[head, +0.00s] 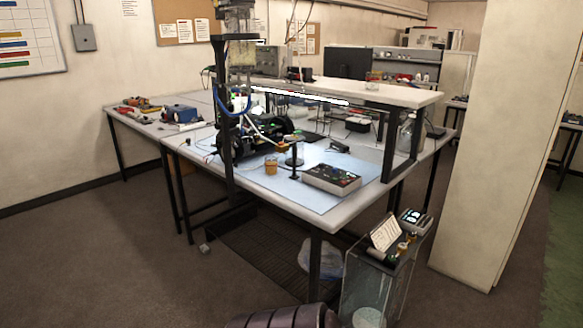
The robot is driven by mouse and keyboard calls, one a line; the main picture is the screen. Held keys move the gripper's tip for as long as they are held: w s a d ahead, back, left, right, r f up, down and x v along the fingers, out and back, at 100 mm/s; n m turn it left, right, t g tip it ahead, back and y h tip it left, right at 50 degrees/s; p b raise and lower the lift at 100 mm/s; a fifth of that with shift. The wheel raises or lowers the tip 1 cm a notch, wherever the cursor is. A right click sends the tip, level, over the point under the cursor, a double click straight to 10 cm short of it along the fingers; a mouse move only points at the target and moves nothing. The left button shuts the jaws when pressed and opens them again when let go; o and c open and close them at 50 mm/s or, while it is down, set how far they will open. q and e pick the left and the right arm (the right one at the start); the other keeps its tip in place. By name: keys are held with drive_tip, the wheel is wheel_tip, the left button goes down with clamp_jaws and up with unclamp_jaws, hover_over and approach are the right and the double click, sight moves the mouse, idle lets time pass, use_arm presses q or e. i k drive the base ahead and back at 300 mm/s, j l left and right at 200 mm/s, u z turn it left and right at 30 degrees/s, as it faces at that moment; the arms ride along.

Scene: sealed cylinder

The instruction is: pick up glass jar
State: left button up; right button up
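I cannot tell for certain which thing is the glass jar. A clear, rounded glass vessel (407,132) stands at the right end of the workbench, partly hidden behind the shelf's dark leg. A small amber container (271,166) stands on the blue mat near the middle of the bench. Neither gripper is in view.
The workbench (325,220) has a blue mat (240,176), a control box (332,179) and a raised shelf (385,91). A clear-walled case (378,290) stands on the floor at front right. A pale partition (475,170) stands at right. Floor at left is open.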

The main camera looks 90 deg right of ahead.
sight(271, 162)
drive_tip(key=l+z, duration=0.1)
drive_tip(key=z, duration=2.55)
drive_tip(key=i+j, duration=0.3)
drive_tip(key=i, duration=0.2)
drive_tip(key=i+j, duration=0.25)
drive_tip(key=i, duration=0.2)
drive_tip(key=i+j, duration=0.3)
drive_tip(key=i, duration=0.2)
drive_tip(key=i+j, duration=0.3)
drive_tip(key=i, duration=0.2)
